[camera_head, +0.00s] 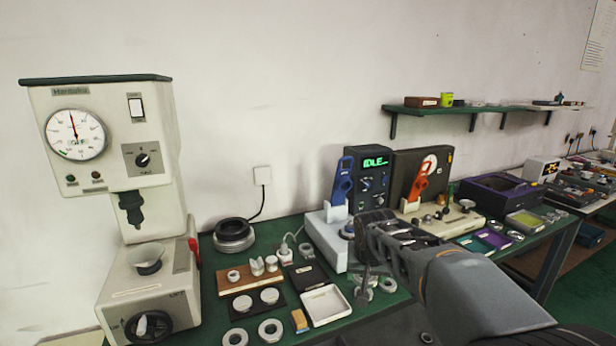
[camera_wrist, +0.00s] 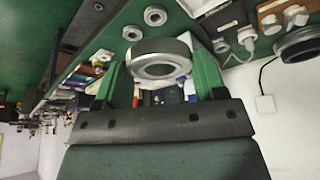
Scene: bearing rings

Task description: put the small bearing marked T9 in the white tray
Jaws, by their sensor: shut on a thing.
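My gripper (camera_wrist: 160,72) is shut on a small bearing (camera_wrist: 158,51), a steel ring with a dark inner band, held between its two green fingers in the wrist view. No T9 mark is readable on it. The white tray is shallow and looks empty. Part of it also shows at the top of the wrist view (camera_wrist: 201,6).
A black tray (camera_head: 308,275) stands behind the white one. A tan block (camera_head: 299,320) lies left of it. A press (camera_head: 120,200) stands at left.

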